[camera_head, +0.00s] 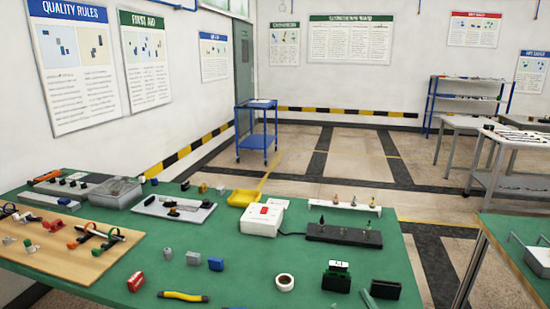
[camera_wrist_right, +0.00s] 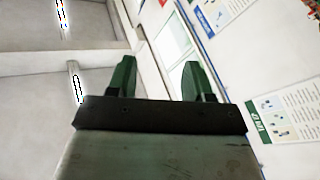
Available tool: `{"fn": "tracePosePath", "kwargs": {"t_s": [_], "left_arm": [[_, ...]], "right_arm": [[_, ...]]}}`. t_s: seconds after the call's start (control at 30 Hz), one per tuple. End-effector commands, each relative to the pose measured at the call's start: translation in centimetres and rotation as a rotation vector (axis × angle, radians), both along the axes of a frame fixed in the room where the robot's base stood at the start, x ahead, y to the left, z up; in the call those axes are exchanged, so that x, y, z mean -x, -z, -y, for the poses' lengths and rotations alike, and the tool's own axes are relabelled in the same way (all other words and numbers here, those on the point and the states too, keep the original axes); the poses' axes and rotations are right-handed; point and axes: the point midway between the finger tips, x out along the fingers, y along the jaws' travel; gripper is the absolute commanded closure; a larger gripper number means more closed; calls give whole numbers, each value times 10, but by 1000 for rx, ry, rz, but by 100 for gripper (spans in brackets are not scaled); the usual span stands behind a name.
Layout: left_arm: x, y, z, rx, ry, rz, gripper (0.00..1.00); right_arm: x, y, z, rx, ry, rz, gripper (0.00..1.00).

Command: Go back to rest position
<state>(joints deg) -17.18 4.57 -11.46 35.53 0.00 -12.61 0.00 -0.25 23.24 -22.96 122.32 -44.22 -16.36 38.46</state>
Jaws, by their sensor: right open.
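My right gripper (camera_wrist_right: 158,64) shows in the right wrist view with two dark green fingers set wide apart on a black bar. It is open and nothing lies between its fingers. Behind it are only white wall and ceiling surfaces and wall posters, so it is touching nothing that I can see there. My left gripper is in neither view.
A green table (camera_head: 240,275) in front holds a wooden board (camera_head: 60,262), a white box (camera_head: 262,217), a dark strip (camera_head: 344,235), a yellow tray (camera_head: 243,197) and several small parts. A blue cart (camera_head: 256,133) stands behind. Another green table (camera_head: 500,240) is at the right. Open floor lies between.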

Motion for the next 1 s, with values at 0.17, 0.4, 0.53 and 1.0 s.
{"fn": "tracePosePath", "kwargs": {"t_s": [0.17,0.4,0.53,1.0], "left_arm": [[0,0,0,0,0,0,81],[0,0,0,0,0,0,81],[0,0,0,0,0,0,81],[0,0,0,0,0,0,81]], "right_arm": [[38,70,51,-106,313,-429,49],[123,148,72,-93,452,-983,49],[165,169,71,-67,444,-1200,49],[223,248,61,-4,364,-1559,49]]}}
